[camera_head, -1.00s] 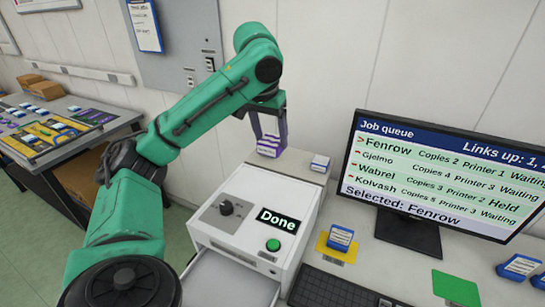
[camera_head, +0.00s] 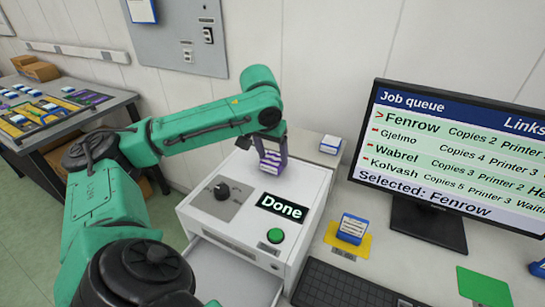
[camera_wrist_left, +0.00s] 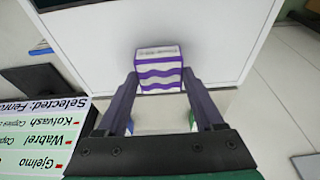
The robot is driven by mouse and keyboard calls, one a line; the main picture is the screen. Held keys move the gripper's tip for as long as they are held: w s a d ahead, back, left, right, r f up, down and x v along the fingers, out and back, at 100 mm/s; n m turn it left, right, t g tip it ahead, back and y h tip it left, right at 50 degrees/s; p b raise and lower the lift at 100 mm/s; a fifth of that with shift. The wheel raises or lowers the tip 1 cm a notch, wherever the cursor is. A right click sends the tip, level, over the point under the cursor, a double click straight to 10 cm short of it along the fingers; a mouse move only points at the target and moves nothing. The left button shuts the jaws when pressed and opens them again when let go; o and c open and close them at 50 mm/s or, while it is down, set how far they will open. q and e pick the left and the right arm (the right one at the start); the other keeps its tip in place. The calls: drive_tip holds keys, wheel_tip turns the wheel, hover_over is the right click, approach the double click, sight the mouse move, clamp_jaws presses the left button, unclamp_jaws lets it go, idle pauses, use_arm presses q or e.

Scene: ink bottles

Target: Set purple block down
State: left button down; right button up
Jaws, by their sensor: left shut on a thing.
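The purple block (camera_head: 272,162), white with purple wavy stripes and a small printed label, is in my left gripper (camera_head: 270,148). In the left wrist view the two fingers close on either side of the block (camera_wrist_left: 160,72). It is over the back part of the white printer's top (camera_head: 298,190); I cannot tell whether it touches that surface. The printer has a dark knob (camera_head: 222,191), a "Done" display (camera_head: 282,206) and a green button (camera_head: 275,236). My right gripper is not in view.
A white and blue block (camera_head: 331,144) stands behind the printer. A blue block (camera_head: 352,228) sits on a yellow pad (camera_head: 336,241). The monitor (camera_head: 440,160) and keyboard (camera_head: 350,288) are at right. A side table (camera_head: 50,115) holds several blocks.

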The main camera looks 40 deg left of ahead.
use_arm(q)
drive_tip(key=shift+f, duration=0.6)
drive_tip(key=shift+w+a+f, duration=0.1)
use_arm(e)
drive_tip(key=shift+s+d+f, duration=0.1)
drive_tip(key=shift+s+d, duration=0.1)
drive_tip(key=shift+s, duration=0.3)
use_arm(q)
unclamp_jaws()
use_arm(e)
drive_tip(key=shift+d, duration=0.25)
use_arm(q)
drive_tip(key=p+v, duration=0.2)
drive_tip(key=v, duration=1)
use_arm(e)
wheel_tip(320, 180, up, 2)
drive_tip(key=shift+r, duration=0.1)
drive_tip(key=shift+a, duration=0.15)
